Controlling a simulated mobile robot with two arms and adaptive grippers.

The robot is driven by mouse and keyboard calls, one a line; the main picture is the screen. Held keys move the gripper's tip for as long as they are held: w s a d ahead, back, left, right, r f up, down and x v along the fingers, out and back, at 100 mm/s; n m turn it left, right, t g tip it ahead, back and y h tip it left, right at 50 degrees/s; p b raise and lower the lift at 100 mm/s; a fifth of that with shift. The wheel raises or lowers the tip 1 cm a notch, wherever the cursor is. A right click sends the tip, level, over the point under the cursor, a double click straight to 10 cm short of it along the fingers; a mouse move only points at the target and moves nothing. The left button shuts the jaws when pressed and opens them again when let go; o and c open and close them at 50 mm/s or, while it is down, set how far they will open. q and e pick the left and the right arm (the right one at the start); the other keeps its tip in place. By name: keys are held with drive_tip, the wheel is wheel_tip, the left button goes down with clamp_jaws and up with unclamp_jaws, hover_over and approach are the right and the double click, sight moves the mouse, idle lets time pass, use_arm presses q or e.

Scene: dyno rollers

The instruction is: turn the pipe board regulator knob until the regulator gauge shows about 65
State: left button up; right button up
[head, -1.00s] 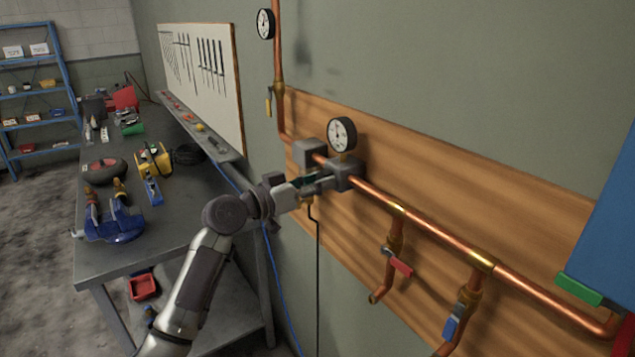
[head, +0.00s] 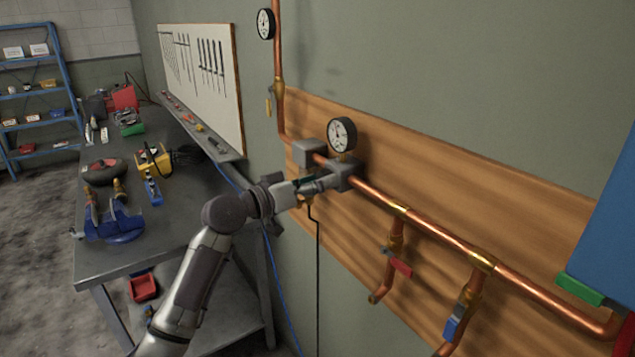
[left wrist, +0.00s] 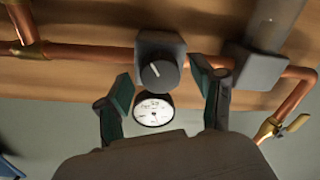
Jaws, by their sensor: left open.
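In the left wrist view the round dark regulator knob (left wrist: 160,73) has a white pointer line and sits on a grey block on the copper pipe. The white-faced regulator gauge (left wrist: 153,110) is beside it; its needle reading is too small to make out. In the head view the gauge (head: 342,134) stands above the grey regulator block (head: 348,174). My left gripper (head: 322,182) is at the block and hides the knob there. In the left wrist view the left gripper (left wrist: 164,88) is open, one finger on each side of the knob, with gaps to both. My right gripper is not in view.
The wooden pipe board (head: 500,205) carries copper pipe with a red-handled valve (head: 398,263) and a blue-handled valve (head: 453,326). A second gauge (head: 265,23) is on the upright pipe. A workbench (head: 185,215) with tools stands left. A blue panel (head: 611,235) is at right.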

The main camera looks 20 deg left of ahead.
use_arm(q)
drive_tip(key=v, duration=1.2)
idle(1.3)
drive_tip(key=w+a+f+n+g+y+b, duration=0.1)
drive_tip(key=w+a+f+n+y, duration=0.15)
drive_tip(key=f, duration=1.05)
drive_tip(key=w+a+f+n+g+y+b, duration=0.1)
drive_tip(key=a+f+n+y, duration=0.15)
drive_tip(key=f, duration=1.15)
drive_tip(key=s+f+g+y+b, duration=0.15)
drive_tip(key=s+f, duration=0.25)
drive_tip(key=f, duration=0.8)
drive_tip(key=s+f+g+y+b, duration=0.15)
drive_tip(key=s+f, duration=0.25)
drive_tip(key=f, duration=0.8)
drive_tip(key=s+d+f+m+g+y, duration=0.15)
drive_tip(key=s+f+g, duration=0.25)
drive_tip(key=s+f, duration=1.4)
drive_tip(key=s+d+f+m+g+b, duration=0.1)
drive_tip(key=s+f, duration=0.3)
drive_tip(key=s, duration=0.5)
drive_tip(key=s+d+f+m+g+b, duration=0.1)
drive_tip(key=s+d+f, duration=0.3)
drive_tip(key=s, duration=0.5)
drive_tip(key=s+d+f+m+g+y, duration=0.1)
drive_tip(key=s+f, duration=0.4)
drive_tip(key=s, duration=0.5)
drive_tip(key=shift+d+f+g+b, duration=0.4)
drive_tip(key=shift+d+g, duration=0.35)
drive_tip(key=shift+g, duration=0.05)
